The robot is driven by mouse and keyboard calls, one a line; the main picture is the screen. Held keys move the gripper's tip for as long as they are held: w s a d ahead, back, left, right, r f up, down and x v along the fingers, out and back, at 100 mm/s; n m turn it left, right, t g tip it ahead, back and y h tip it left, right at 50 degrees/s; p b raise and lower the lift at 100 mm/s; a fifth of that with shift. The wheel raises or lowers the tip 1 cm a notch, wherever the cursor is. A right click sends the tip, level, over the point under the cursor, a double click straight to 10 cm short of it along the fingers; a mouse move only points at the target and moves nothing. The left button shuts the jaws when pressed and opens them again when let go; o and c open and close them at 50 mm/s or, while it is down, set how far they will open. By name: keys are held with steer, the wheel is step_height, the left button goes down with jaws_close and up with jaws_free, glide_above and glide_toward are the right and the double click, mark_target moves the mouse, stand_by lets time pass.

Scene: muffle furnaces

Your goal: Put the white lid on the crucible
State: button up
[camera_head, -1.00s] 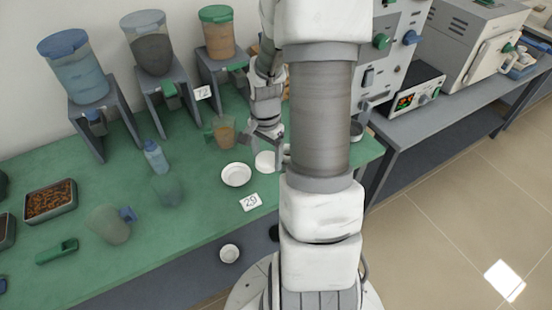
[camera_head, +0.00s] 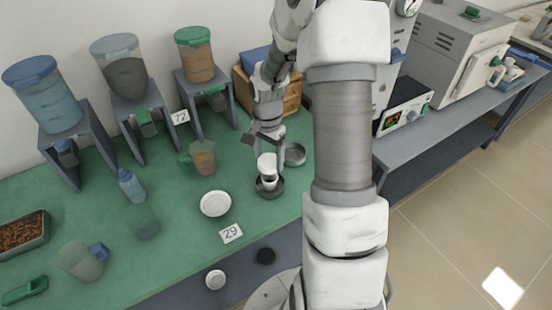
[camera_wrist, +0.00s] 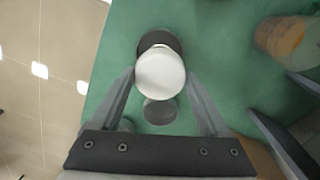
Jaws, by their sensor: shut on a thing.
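The white lid (camera_head: 267,161) is a round disc held in my gripper (camera_head: 266,149). In the wrist view the lid (camera_wrist: 161,76) sits between the two fingertips, which press on its sides. The crucible (camera_head: 269,183) is a small white cup in a dark round dish (camera_head: 277,191) on the green bench. The lid appears just above the crucible, seemingly apart from it. In the wrist view the lid hides nearly all of the crucible, and the dark dish (camera_wrist: 158,40) shows past its far edge.
Another dark dish (camera_head: 295,154) stands close by at upper right. Dispensers on stands line the back. The bench's front edge is near.

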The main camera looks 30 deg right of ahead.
steer(key=shift+f, duration=0.1)
steer(key=shift+f+b, duration=1.7)
steer(key=shift+f, duration=0.55)
steer(key=shift+f+b, duration=0.95)
steer(key=o, duration=1.2)
steer(key=shift+c, duration=0.2)
steer(key=shift+r+p, duration=2.45)
steer(key=shift+r, duration=1.05)
